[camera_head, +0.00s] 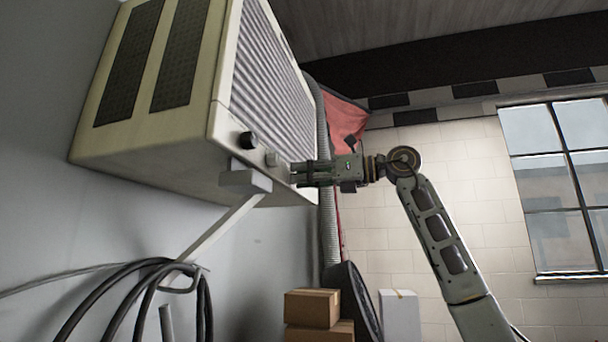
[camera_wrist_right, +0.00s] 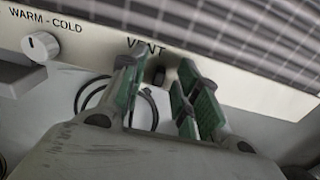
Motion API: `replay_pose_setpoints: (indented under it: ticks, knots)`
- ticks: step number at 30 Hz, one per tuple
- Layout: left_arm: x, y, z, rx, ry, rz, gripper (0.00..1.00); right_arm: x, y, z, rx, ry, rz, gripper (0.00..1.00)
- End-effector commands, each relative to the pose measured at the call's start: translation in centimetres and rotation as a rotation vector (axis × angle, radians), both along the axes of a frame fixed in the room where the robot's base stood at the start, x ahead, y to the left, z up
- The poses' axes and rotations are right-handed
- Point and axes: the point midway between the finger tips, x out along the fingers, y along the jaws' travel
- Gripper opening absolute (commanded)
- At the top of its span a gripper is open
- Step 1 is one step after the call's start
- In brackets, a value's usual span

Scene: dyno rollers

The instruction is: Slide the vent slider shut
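The cream wall unit (camera_head: 150,140) hangs at the upper left in the head view. In the right wrist view its front strip carries the word VENT. The vent slider is a small dark tab (camera_wrist_right: 156,76) below that word. My right gripper (camera_head: 297,173) is at the lower front of the unit in the head view. In the wrist view its green-padded fingers (camera_wrist_right: 160,72) are apart, one on each side of the tab. I cannot tell whether either finger touches it. The fingers partly cover the strip around the slider. My left gripper is not in view.
A black knob (camera_head: 248,140) and a pale WARM-COLD knob (camera_wrist_right: 41,46) are on the unit's front strip. A bracket (camera_head: 245,181) supports the unit. A grey hose (camera_head: 326,190) hangs behind my gripper. Cables (camera_head: 150,285) hang at left; cardboard boxes (camera_head: 312,307) stand below.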

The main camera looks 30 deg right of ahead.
Motion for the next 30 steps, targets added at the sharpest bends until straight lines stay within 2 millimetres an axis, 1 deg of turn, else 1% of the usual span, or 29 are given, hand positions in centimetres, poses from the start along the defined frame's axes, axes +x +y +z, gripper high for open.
replay_pose_setpoints:
  ticks: [9,10,15,17,18,30]
  knots:
    - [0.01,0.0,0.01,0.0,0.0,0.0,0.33,0.14,0.12,-0.01,0.0,0.0,0.0,0.32]
    - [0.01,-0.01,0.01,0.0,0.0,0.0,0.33,0.14,0.12,-0.02,0.0,0.0,0.0,0.31]
    - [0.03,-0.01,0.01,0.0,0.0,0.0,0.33,0.12,0.12,-0.01,0.0,0.0,0.0,0.09]
    - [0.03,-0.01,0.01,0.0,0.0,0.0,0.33,0.12,0.12,-0.01,0.0,0.0,0.0,0.01]
    - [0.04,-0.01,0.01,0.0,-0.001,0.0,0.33,0.12,0.12,-0.01,0.0,0.0,0.0,0.0]
    - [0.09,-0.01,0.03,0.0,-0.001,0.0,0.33,-0.09,0.33,0.02,0.0,-0.001,0.001,0.0]
